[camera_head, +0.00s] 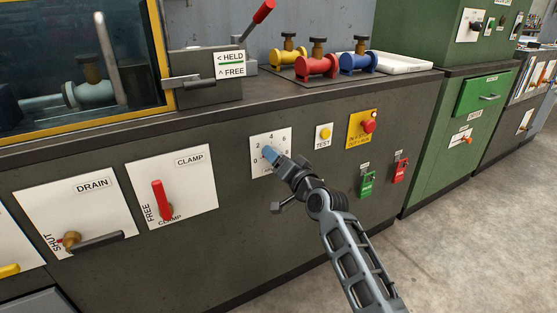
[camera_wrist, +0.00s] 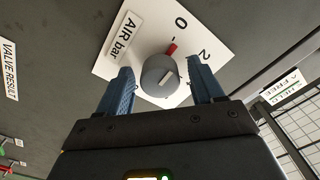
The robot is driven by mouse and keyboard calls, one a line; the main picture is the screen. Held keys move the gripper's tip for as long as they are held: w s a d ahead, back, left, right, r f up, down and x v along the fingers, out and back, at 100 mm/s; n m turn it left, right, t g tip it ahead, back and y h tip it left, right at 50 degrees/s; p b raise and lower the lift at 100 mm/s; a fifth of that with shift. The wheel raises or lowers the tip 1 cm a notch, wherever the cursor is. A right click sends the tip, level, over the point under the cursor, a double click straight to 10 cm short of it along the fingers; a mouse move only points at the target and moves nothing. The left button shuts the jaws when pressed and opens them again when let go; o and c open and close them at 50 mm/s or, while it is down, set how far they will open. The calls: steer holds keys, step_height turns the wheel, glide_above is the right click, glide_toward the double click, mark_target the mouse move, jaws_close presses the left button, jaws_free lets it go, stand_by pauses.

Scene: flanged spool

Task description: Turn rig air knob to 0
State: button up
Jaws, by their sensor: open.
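The air knob (camera_wrist: 158,78) is a round grey knob on a white dial plate (camera_wrist: 140,28) labelled "AIR bar" in the wrist view. Its red pointer (camera_wrist: 172,48) points near the 0, slightly toward the 2; the exact reading is hard to tell. In the head view the dial plate (camera_head: 284,137) is on the dark cabinet front, with the knob mostly hidden by my gripper (camera_head: 271,154). In the wrist view my gripper (camera_wrist: 162,88) is open, its blue fingers on either side of the knob, with visible gaps.
A TEST button (camera_head: 323,135) and a red stop button on a yellow plate (camera_head: 368,126) are right of the dial. The CLAMP handle (camera_head: 160,200) is to the left. Valves stand on the bench top.

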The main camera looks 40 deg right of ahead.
steer(key=c, duration=1)
steer(key=shift+w+f+n+b, duration=0.1)
steer(key=shift+f+n+b, duration=0.05)
steer(key=shift+n+b, duration=0.5)
steer(key=shift+c, duration=0.3)
steer(key=shift+n, duration=0.35)
steer(key=shift+r, duration=0.2)
steer(key=o, duration=1.1)
steer(key=shift+c, duration=0.2)
steer(key=v, duration=0.8)
